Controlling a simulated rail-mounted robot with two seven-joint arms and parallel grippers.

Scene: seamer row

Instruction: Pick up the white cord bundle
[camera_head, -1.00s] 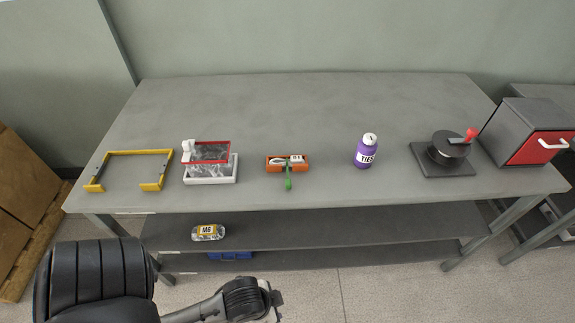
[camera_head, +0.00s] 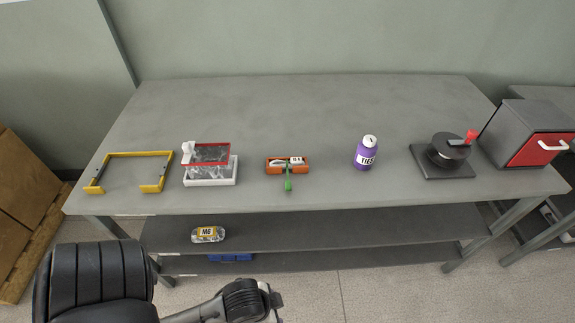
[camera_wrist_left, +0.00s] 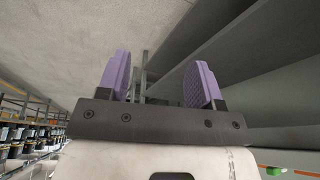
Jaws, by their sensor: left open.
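A small white bundle (camera_head: 281,162), probably the white cord bundle, lies in an orange tray (camera_head: 272,170) near the table's front edge in the head view. A white tag with dark marks sits on it, and its coils are too small to make out. A green piece (camera_head: 288,184) sticks out from the tray's front. My left gripper (camera_wrist_left: 160,62) is open and empty in the left wrist view, with two purple pads apart. In the head view only my left arm shows, low at the front, below the tabletop's front edge. My right gripper is not in view.
Left of the tray are a white tray (camera_head: 225,180) under a red-rimmed bin (camera_head: 210,153) and a yellow frame (camera_head: 125,154). An M6 bag (camera_head: 207,235) lies on the shelf below.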

